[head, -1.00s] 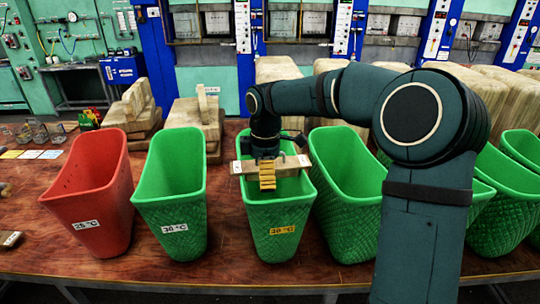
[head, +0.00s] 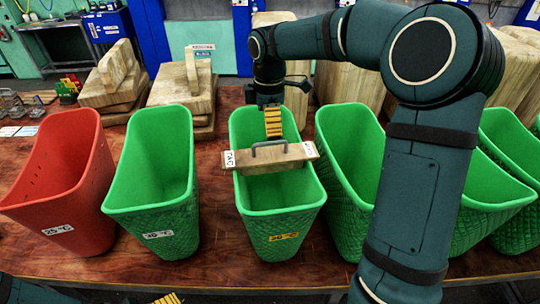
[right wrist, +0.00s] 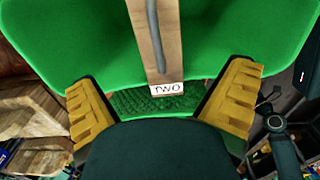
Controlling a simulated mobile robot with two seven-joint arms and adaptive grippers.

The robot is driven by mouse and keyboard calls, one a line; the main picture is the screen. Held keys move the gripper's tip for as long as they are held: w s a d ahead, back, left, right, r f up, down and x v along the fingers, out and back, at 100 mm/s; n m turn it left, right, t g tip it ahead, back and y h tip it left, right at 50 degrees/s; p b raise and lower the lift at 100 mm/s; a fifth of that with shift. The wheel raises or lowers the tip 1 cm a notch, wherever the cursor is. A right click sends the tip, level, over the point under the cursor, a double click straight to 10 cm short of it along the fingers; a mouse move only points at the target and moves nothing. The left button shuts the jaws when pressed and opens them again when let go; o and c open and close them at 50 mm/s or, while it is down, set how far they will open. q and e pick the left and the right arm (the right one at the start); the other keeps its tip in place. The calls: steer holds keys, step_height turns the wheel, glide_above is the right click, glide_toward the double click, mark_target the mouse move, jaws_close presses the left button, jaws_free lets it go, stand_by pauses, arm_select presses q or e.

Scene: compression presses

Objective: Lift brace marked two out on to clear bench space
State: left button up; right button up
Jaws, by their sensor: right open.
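A wooden brace (head: 290,157) with a grey bar handle lies crosswise over the top of the middle green bucket (head: 272,225). A white label is on its left end. In the right wrist view the brace (right wrist: 158,60) shows its label reading TWO. My right gripper (head: 273,125) is just behind the brace in the head view, apart from it. In the right wrist view the right gripper (right wrist: 160,105) has its yellow fingers wide apart, with nothing between them. My left gripper (head: 167,299) shows only as a yellow fingertip at the bottom edge; its jaws are cut off.
A red bucket (head: 65,185) and another green bucket (head: 155,190) stand to the left. More green buckets (head: 350,160) stand to the right. Wooden blocks (head: 182,85) stack behind. Bare brown bench (head: 225,245) shows between and in front of the buckets.

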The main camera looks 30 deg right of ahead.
glide_above(270, 154)
step_height(270, 154, down, 6)
steer(key=shift+a+r, duration=0.1)
steer(key=shift+f, duration=2.8)
steer(key=c, duration=1.2)
steer(key=shift+w, duration=0.1)
steer(key=shift+c, duration=0.2)
steer(key=shift+r, duration=0.1)
step_height(270, 154, up, 9)
steer(key=shift+r, duration=0.2)
steer(key=shift+r+b, duration=0.2)
steer(key=shift+b, duration=0.1)
steer(key=shift+r+b, duration=0.1)
steer(key=shift+b, duration=0.6)
steer(key=shift+r+b, duration=0.4)
steer(key=shift+b, duration=0.05)
